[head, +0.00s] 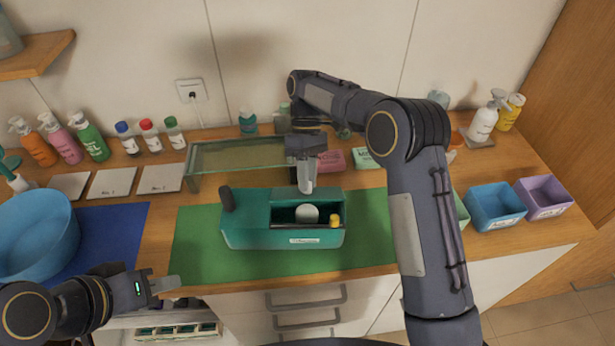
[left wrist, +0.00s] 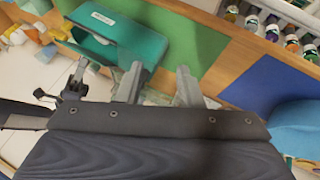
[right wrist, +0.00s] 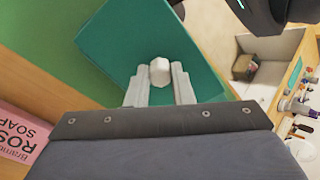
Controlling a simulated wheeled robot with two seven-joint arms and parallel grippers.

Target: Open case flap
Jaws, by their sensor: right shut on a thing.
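The teal case (head: 245,235) stands on the green mat (head: 190,255). Its right part shows a dark opening with a white round item (head: 307,214) and a yellow item (head: 334,221) inside. My right gripper (head: 306,186) reaches down at the back of this opening. In the right wrist view my right gripper (right wrist: 159,85) is shut on a white knob (right wrist: 159,70) against a teal panel (right wrist: 115,40), seemingly the raised flap. Its exact tilt is unclear. My left gripper (head: 165,284) is open and empty at the front left; the left wrist view (left wrist: 158,80) shows its fingers apart.
A glass-topped stand (head: 235,153) and pink soap box (head: 331,160) stand behind the case. A blue basin (head: 38,235) is at left, on a blue mat (head: 110,225). Blue (head: 495,206) and purple (head: 543,196) bins stand at right. Green mat beside the case is clear.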

